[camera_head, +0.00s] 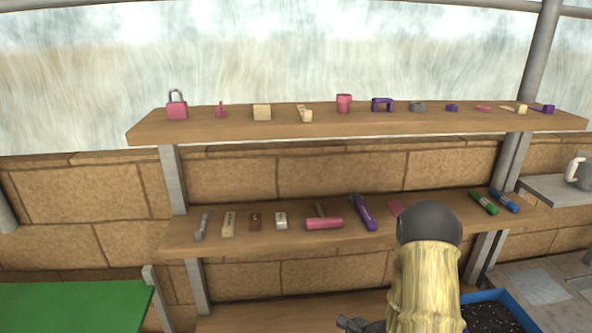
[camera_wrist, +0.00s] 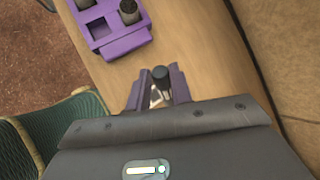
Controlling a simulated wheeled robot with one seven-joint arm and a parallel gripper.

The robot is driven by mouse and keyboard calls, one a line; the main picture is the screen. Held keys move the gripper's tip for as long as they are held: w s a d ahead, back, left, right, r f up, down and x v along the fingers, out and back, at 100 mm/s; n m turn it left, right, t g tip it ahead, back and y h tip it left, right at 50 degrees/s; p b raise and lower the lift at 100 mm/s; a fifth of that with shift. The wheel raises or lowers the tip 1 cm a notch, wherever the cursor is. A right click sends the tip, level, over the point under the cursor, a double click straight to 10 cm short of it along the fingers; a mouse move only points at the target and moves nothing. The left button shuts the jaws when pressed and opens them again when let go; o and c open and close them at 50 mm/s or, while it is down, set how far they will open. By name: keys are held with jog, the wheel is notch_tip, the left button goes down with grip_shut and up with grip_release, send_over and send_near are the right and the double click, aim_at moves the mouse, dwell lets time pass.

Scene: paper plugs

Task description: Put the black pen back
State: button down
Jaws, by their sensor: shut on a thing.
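In the wrist view, my gripper (camera_wrist: 158,88) has its purple fingers shut on a black pen (camera_wrist: 161,76), seen nearly end-on. A purple holder (camera_wrist: 122,42) with square slots sits on a wooden surface beyond the fingers, at the upper left. One slot has a dark round-topped item (camera_wrist: 129,11) standing in it, and the slot nearest it to the left looks empty. The pen is apart from the holder. In the head view, only a dark part of my gripper (camera_head: 355,325) shows at the bottom edge; my arm hides the rest, and the pen cannot be made out.
A green woven basket (camera_wrist: 70,132) is close on the left in the wrist view. The wooden surface (camera_wrist: 185,40) is bare around the fingers. In the head view, two shelves (camera_head: 290,125) carry small items, and a blue tray (camera_head: 507,303) of dark soil stands at lower right.

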jog(key=shift+a+m, duration=0.25)
jog(key=shift+m, duration=0.15)
jog(key=shift+a+m+t+h, duration=0.2)
jog(key=shift+m+t+h, duration=0.35)
jog(key=shift+m, duration=0.45)
jog(key=shift+d+m+t+h, duration=0.2)
jog(key=shift+m+t+h, duration=0.3)
jog(key=shift+m, duration=0.3)
jog(key=shift+d+m+h, duration=0.25)
jog(key=shift+m+h, duration=0.05)
jog(key=shift+h, duration=0.05)
